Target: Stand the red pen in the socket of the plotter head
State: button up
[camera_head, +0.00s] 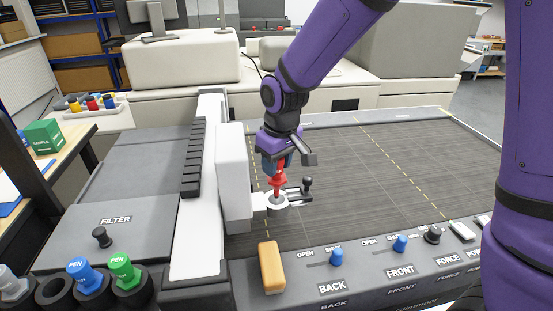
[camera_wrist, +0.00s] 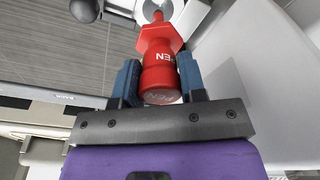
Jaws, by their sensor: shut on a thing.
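The red pen (camera_head: 278,183) is upright, with its lower end at the round white socket (camera_head: 276,201) of the plotter head (camera_head: 236,175). I cannot tell from these views how far down the pen's tip sits in the socket. My gripper (camera_head: 275,165) is shut on the upper part of the red pen. In the wrist view my gripper (camera_wrist: 157,85) has its two blue fingers on either side of the red pen (camera_wrist: 159,55), and the socket (camera_wrist: 158,10) shows past the pen's far end. A small dark lever (camera_head: 307,186) stands beside the socket.
A rack at the front left holds a blue pen (camera_head: 84,274), a green pen (camera_head: 124,271) and an empty hole (camera_head: 53,290). An orange block (camera_head: 271,267) and blue knobs line the front panel. The grey plotter bed (camera_head: 370,165) is clear to the right.

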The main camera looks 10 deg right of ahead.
aim_at(277, 181)
jog(key=shift+f, duration=0.45)
jog(key=shift+f, duration=0.5)
jog(key=shift+f, duration=1.9)
dwell(0.3)
jog(key=o, duration=1)
jog(key=r, duration=0.7)
jog(key=s+r, duration=0.1)
jog(key=r, duration=0.2)
jog(key=shift+d+r, duration=0.35)
